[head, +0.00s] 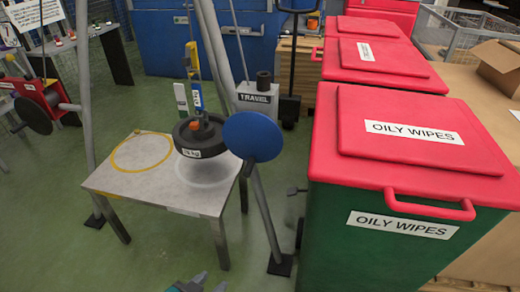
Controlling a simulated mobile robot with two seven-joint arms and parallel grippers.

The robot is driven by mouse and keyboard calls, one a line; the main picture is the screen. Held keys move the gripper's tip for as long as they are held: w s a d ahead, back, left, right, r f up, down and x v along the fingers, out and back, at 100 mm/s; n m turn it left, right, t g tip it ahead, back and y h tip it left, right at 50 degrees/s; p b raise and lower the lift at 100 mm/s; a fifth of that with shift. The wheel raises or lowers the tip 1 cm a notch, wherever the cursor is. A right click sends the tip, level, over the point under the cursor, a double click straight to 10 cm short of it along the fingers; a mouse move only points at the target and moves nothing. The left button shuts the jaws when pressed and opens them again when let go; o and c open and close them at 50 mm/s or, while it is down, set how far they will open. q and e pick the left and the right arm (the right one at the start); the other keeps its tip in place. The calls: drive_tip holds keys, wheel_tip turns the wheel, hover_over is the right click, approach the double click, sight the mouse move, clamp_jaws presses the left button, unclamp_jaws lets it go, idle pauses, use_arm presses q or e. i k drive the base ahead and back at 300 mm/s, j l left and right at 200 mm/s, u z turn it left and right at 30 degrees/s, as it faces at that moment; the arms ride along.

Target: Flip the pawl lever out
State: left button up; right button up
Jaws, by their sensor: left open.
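I cannot make out a pawl lever for certain. A red winch-like unit (71,105) with dark round discs is at the left edge, by a grey leg of the frame; any lever on it is too small to tell. A blue disc (252,137) is at another grey leg of the frame, in the middle. A dark round weight (200,138) with a white label hangs or rests over the grey table. My left gripper (206,284) shows only its tips at the bottom edge, open and empty, well apart from these things. My right gripper is not in view.
The grey table (145,182) has a yellow ring and a pale ring on its top. Green bins (350,235) with red lids marked OILY WIPES fill the right side. A grey box marked TRAVEL (257,97) stands behind the weight. Green floor is clear at the lower left.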

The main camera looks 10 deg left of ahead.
sight(10, 57)
drive_tip(key=j+z, duration=0.4)
drive_tip(key=j, duration=1.25)
drive_tip(key=k+j+z, duration=0.1)
drive_tip(key=j+z, duration=0.15)
drive_tip(key=j, duration=0.35)
drive_tip(key=k+j+z, duration=0.25)
drive_tip(key=j, duration=0.35)
drive_tip(key=k+j+z, duration=0.25)
drive_tip(key=j, duration=0.35)
drive_tip(key=k+j+z, duration=0.25)
drive_tip(key=j, duration=0.3)
drive_tip(key=k+j+z, duration=0.25)
drive_tip(key=j, duration=0.2)
drive_tip(key=k+j+z, duration=0.35)
drive_tip(key=k+j, duration=0.55)
